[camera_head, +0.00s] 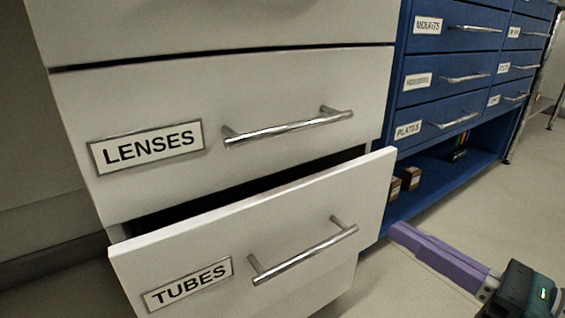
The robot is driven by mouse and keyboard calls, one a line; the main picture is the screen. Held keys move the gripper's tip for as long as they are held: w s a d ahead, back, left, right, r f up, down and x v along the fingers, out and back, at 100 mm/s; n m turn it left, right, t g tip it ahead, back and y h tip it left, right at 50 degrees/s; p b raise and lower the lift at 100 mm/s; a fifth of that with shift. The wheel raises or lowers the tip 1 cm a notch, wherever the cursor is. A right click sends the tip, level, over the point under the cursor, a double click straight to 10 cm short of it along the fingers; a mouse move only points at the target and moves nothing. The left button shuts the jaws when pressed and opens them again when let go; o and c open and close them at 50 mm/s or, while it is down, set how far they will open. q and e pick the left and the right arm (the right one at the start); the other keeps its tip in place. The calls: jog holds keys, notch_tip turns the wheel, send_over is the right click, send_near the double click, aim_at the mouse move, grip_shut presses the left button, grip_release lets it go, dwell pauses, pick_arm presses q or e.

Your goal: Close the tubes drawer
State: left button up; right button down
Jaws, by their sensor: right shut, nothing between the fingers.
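The tubes drawer (290,222) is the lowest white drawer, labelled TUBES, with a silver bar handle (305,254). It stands pulled out from the cabinet, with a dark gap showing behind its top edge. My right gripper (400,232) comes in from the lower right with its purple fingers shut and empty. In the picture its tips lie just right of the drawer front's right edge; I cannot tell the exact depth between them. My left gripper is not in view.
The lenses drawer (240,135) above is shut, with its own bar handle (290,127). A blue cabinet (455,92) with several shut, labelled drawers stands behind to the right. Small brown items sit on its low open shelf (435,186). Pale floor (480,225) is clear at right.

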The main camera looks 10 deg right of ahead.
jog(key=s+d+n+h, duration=0.1)
jog(key=d+h, duration=0.1)
jog(key=d, duration=0.1)
pick_arm(q)
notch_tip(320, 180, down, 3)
jog(key=b, duration=0.3)
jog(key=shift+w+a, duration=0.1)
pick_arm(e)
send_near(335, 178)
jog(key=x, duration=0.7)
jog(key=shift+d, duration=0.1)
